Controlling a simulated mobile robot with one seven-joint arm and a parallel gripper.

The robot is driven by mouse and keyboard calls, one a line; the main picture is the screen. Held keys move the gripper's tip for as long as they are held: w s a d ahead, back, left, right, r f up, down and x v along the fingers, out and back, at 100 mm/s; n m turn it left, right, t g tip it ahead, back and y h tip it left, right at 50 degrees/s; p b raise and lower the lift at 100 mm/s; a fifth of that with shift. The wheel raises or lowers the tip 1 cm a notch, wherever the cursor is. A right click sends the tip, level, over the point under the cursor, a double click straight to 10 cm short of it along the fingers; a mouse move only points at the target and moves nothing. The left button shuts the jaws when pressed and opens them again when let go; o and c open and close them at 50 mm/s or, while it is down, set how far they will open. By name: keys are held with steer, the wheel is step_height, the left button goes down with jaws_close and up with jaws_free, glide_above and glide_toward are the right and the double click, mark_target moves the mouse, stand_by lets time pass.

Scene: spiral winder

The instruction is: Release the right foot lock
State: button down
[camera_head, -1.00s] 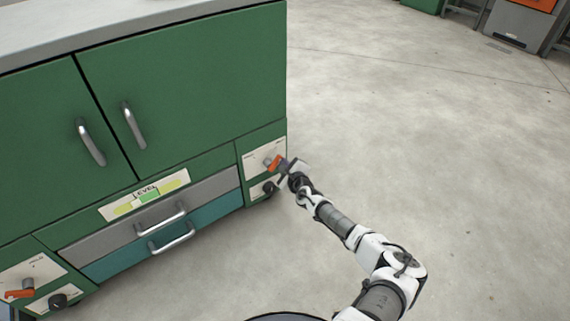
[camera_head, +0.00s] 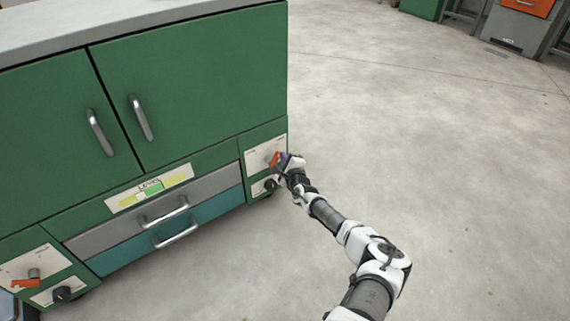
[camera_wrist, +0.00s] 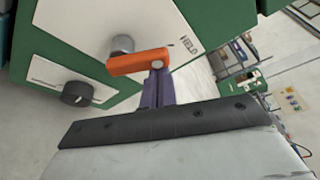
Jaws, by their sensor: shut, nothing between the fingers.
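The right foot lock is an orange lever (camera_head: 275,159) on a white plate at the cabinet's lower right corner. In the wrist view the lever (camera_wrist: 138,62) lies nearly level in the picture, with a grey round hub (camera_wrist: 122,43) at its left end. The plate near its right end reads "HELD". My gripper (camera_wrist: 158,80) is shut, with its dark purple fingers at the lever's right end; they seem to touch its lower edge, but contact is not certain. In the head view my gripper (camera_head: 284,160) is at the lever, partly hiding it.
A black knob (camera_wrist: 76,94) sits on a second white plate beside the lever. The green cabinet (camera_head: 200,80) has door handles, a level strip (camera_head: 150,188) and two drawers. A left orange lever (camera_head: 25,283) and knob (camera_head: 61,294) are at lower left. The floor at right is clear.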

steer(key=n+p, duration=0.1)
steer(key=n, duration=0.1)
steer(key=s+a+r+n+t+p, duration=0.1)
steer(key=n, duration=0.1)
steer(key=a+n+t+p, duration=0.1)
steer(key=n+p, duration=0.1)
steer(key=shift+s+r+n, duration=0.2)
steer(key=shift+r+n, duration=0.1)
steer(key=shift+s+a+f+n+t+y+p, duration=0.1)
steer(key=shift+s+a+n+t+y+p, duration=0.3)
steer(key=shift+n, duration=1)
steer(key=shift+s+a+f+n+t+y+b, duration=0.1)
steer(key=shift+s+a+n+t+y, duration=0.15)
steer(key=shift+n+y, duration=0.75)
steer(key=shift+s+a+n+t+y+p, duration=0.15)
steer(key=shift+a+n+t+p, duration=0.2)
steer(key=shift+n, duration=1.45)
steer(key=shift+a, duration=0.1)
